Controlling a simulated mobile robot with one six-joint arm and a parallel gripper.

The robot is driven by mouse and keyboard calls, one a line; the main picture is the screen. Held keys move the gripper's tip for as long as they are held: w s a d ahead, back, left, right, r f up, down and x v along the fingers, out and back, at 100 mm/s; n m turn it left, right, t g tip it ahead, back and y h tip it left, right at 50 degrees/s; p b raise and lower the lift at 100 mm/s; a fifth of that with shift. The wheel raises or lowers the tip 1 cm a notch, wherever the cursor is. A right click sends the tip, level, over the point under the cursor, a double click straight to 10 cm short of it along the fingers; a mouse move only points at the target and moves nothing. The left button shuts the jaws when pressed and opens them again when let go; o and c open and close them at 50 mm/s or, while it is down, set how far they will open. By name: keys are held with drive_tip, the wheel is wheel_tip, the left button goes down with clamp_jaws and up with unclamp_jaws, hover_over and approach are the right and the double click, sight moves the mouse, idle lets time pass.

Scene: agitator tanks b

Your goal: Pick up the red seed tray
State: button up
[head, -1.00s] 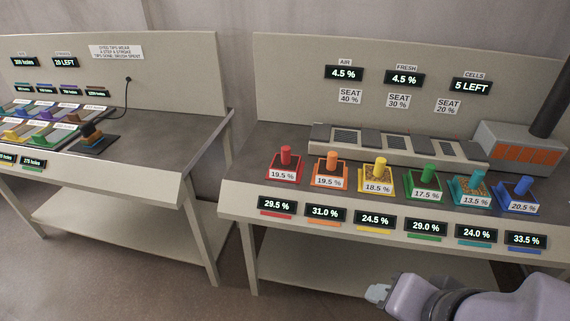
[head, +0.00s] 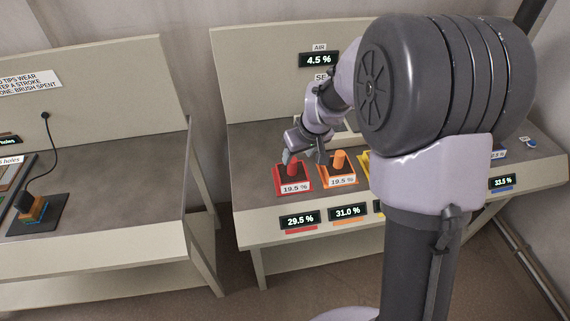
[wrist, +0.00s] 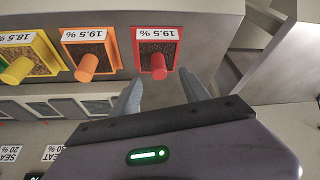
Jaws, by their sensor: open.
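The red seed tray (head: 296,185) stands at the left end of a row of trays on the right bench, with a red upright handle and a white label reading 19.5 %. It also shows in the wrist view (wrist: 155,48), upside down, with its red handle pointing towards my gripper. My gripper (head: 304,158) is open, close to the tray's handle in the head view. In the wrist view its two fingers (wrist: 158,88) reach towards the tray, one either side of the handle's line; I cannot tell whether they touch it.
The orange tray (head: 341,180) stands close beside the red one, and a yellow tray (wrist: 35,62) beyond it. My arm hides most of the bench's right side. A gap separates the left bench (head: 120,145) from this one.

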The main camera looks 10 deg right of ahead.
sight(294, 161)
drive_tip(key=b+x, duration=0.1)
drive_tip(key=x, duration=0.3)
drive_tip(key=shift+a+f, duration=0.15)
drive_tip(key=shift+f, duration=0.1)
drive_tip(key=x, duration=0.2)
drive_tip(key=b+x, duration=0.1)
drive_tip(key=x, duration=0.1)
drive_tip(key=w+b+x, duration=0.1)
drive_tip(key=x, duration=0.1)
drive_tip(key=shift+d+r, duration=0.15)
drive_tip(key=shift+d, duration=0.15)
drive_tip(key=shift+r, duration=0.1)
clamp_jaws()
